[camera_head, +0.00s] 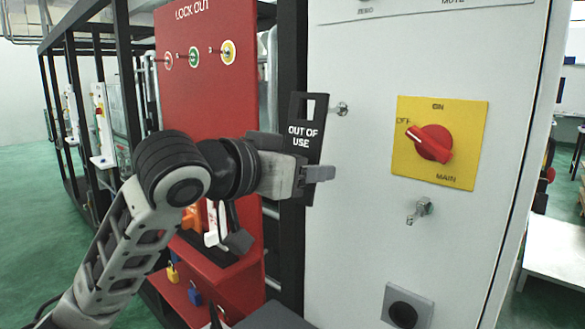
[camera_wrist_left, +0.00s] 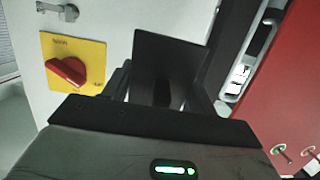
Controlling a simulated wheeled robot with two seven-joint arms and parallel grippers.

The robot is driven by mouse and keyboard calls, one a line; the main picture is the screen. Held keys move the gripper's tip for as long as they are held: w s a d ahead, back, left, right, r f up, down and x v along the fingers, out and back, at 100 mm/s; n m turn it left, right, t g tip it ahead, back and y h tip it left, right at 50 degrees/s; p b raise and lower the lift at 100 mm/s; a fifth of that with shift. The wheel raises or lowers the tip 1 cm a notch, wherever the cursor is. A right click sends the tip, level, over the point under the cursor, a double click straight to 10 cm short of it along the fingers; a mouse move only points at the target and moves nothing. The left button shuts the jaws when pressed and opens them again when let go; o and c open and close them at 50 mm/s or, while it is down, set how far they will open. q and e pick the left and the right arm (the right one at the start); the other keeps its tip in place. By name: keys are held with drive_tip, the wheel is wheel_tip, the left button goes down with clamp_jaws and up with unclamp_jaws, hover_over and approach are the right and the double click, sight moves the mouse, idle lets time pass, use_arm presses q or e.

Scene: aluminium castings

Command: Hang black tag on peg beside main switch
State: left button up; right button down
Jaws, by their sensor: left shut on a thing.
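The black tag (camera_head: 305,128) is marked "OUT OF USE" and has a rectangular slot near its top. My left gripper (camera_head: 318,173) is shut on the tag's lower part and holds it upright in front of the cabinet's left edge. A metal peg (camera_head: 342,108) shows just right of the tag's top; I cannot tell whether they touch. The red main switch (camera_head: 431,143) sits on a yellow plate, right of the tag. The dark tag (camera_wrist_left: 168,65) and the switch (camera_wrist_left: 66,72) also show in the left wrist view.
The red lock-out board (camera_head: 212,90) with hanging tags and padlocks stands left, behind my arm.

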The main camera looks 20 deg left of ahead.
sight(340, 168)
use_arm(q)
drive_tip(key=shift+r+x, duration=0.15)
drive_tip(key=shift+x, duration=1.1)
drive_tip(key=shift+r+x, duration=0.2)
drive_tip(key=shift+x, duration=1.1)
drive_tip(key=shift+w+d+f, duration=0.3)
drive_tip(key=shift+w+f, duration=0.15)
drive_tip(key=shift+w, duration=0.2)
drive_tip(key=o, duration=1.1)
drive_tip(key=shift+f, duration=0.1)
drive_tip(key=shift+c, duration=0.2)
